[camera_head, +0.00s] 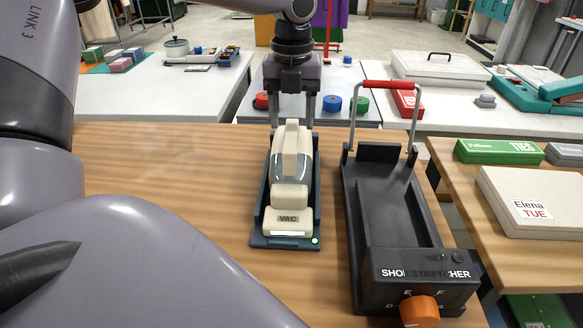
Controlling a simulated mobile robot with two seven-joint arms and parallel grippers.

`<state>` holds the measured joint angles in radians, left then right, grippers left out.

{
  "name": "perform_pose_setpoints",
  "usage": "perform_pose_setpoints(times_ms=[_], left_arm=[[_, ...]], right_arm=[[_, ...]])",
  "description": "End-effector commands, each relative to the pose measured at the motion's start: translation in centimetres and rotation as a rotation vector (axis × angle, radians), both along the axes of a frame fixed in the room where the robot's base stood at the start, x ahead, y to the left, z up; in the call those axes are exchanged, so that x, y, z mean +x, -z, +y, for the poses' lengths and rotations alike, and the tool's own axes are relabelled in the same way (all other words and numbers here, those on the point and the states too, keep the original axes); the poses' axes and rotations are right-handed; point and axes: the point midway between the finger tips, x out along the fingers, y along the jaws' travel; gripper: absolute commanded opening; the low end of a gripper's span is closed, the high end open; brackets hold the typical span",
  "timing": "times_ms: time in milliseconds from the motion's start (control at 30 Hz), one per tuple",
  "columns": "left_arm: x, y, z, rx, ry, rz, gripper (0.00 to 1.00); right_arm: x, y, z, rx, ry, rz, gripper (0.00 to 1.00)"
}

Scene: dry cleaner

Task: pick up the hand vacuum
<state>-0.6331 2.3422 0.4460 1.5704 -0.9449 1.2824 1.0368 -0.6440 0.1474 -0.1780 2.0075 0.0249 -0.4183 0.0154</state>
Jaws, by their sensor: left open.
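The hand vacuum (291,194) is cream with a grey band and a "VAC" label. It lies in a dark tray-like dock (259,240) on the wooden table, its narrow end pointing away from me. A small green light shows at the dock's near right corner. My left gripper (292,122) points down at the vacuum's far end. Its two fingers are apart, one toward each side of that end, with nothing seen held between them. I cannot tell whether the fingertips touch the vacuum or stand behind it. My right gripper is not in view.
A black stretcher device (350,240) with a red-topped handle and orange knob (419,311) stands close right of the dock. Colored round items (332,103) sit on a table behind. A white box (535,200) lies at right. The wooden table left of the dock is bare.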

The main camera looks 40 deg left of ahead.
Motion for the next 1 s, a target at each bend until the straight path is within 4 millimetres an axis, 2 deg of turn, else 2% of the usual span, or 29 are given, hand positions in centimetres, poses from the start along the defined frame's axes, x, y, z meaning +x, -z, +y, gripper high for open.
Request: perform_pose_setpoints(times_ms=[200, 333, 1000], left_arm=[[-0.3, 3.3, 0.0, -0.002, -0.001, 0.004, 0.57], [-0.2, 4.5, 0.1, -0.001, -0.001, 0.002, 0.57], [-0.2, 4.9, 0.1, 0.001, -0.001, -0.001, 0.57]], right_arm=[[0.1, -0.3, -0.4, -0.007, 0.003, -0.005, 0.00], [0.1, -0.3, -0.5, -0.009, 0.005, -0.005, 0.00], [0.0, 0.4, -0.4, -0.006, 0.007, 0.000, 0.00]])
